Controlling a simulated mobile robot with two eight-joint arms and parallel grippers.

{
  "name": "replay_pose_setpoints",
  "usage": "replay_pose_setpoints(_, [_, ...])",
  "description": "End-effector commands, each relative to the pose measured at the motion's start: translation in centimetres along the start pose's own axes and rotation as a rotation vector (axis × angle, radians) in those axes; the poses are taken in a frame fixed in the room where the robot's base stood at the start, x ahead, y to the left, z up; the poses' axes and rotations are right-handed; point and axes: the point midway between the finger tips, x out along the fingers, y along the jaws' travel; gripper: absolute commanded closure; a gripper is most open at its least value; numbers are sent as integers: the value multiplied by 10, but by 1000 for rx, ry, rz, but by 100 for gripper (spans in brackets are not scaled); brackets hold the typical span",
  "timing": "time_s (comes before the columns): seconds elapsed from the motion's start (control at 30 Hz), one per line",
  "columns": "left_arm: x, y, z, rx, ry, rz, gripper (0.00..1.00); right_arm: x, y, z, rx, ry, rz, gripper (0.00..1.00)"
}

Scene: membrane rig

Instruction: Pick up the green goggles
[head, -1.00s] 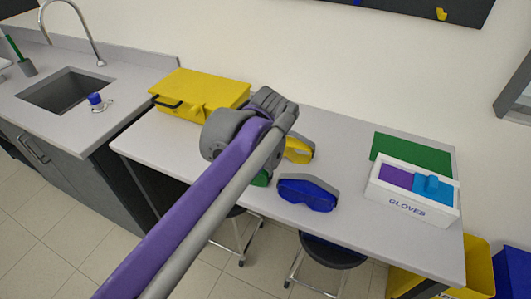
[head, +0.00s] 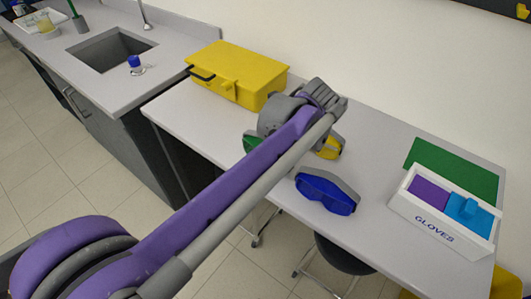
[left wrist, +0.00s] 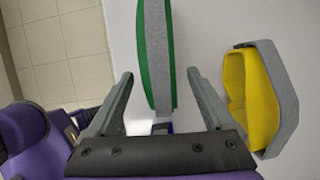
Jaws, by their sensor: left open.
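The green goggles (head: 251,140) lie on the table in the head view, mostly hidden behind my left arm. In the left wrist view the green goggles (left wrist: 146,55), green with a grey band, stretch lengthwise in line with the gap between my fingers. My left gripper (left wrist: 159,78) is open, with one finger to each side of their near end and space around them. I cannot tell its height above them. In the head view the left gripper's fingers are hidden by the arm. My right gripper is in neither view.
Yellow goggles (left wrist: 248,95) lie close to the right finger; blue goggles (head: 325,193) lie near the table's front edge. A yellow case (head: 235,72) stands at the back left. A white glove box (head: 443,228) and green mat (head: 452,170) are at the right. A stool (head: 343,257) stands below.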

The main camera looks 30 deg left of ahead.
Motion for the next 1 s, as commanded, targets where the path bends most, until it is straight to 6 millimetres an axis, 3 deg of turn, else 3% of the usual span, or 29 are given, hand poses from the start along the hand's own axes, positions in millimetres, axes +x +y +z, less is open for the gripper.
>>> replay_pose_setpoints(0.2, [30, 2, -1, -2, 0, 1, 14, 2, 0, 2, 0, -1, 0, 50])
replay_pose_setpoints(0.5, [33, 1, -1, -1, 0, 0, 16, 2, 0, 2, 0, -1, 0, 50])
replay_pose_setpoints(0.9, [33, 1, -1, -1, 0, 0, 88, 2, 0, 2, 0, -1, 0, 50])
replay_pose_setpoints(1.0, [33, 1, -1, -1, 0, 0, 100, 2, 0, 2, 0, -1, 0, 50])
